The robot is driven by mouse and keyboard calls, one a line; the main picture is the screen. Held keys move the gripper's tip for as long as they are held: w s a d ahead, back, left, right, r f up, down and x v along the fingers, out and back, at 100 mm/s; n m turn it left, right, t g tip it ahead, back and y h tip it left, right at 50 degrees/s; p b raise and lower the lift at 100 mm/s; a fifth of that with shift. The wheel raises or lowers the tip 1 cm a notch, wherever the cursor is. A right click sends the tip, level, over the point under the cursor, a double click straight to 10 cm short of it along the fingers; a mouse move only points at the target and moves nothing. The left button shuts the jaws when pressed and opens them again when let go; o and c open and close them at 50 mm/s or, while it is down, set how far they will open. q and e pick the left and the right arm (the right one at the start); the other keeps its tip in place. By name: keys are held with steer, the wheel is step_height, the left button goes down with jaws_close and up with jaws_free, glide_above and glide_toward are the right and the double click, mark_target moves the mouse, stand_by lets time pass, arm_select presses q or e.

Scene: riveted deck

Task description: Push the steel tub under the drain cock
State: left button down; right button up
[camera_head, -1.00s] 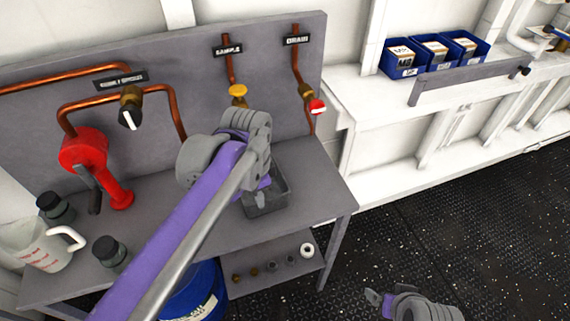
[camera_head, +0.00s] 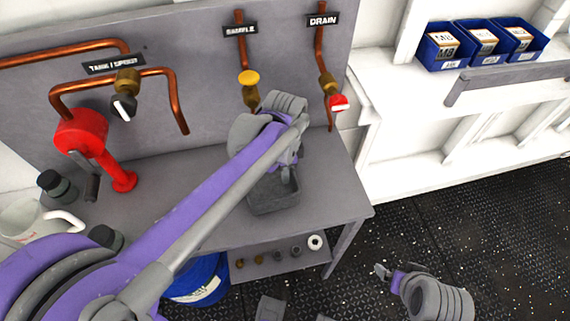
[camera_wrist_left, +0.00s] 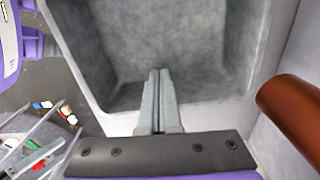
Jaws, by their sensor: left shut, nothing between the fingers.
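The steel tub (camera_head: 275,203), a grey open box, stands on the grey bench below the sample line. In the head view my left wrist hides its back part. The drain cock (camera_head: 338,102), with a red handle, is on the pipe behind and right of the tub. My left gripper (camera_head: 291,166) is at the tub's back side, its fingertips hard to see there. In the left wrist view its fingers (camera_wrist_left: 158,95) are shut and empty, overlapping the tub's rim and inside (camera_wrist_left: 190,45); contact is unclear. My right gripper (camera_head: 382,271) is low over the floor, its jaw opening unclear.
A copper pipe (camera_wrist_left: 295,115) shows close to the right of my left fingers. The sample cock (camera_head: 249,78) has a yellow knob. A red pump (camera_head: 82,135), dark-capped jar (camera_head: 52,183) and measuring jug (camera_head: 25,220) stand at left. The bench (camera_head: 335,190) is clear right of the tub.

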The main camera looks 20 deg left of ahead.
arm_select(q)
steer(key=shift+f, duration=0.55)
steer(key=w+d, duration=0.1)
steer(key=d, duration=0.2)
steer(key=shift+w, duration=0.4)
steer(key=shift+r, duration=0.15)
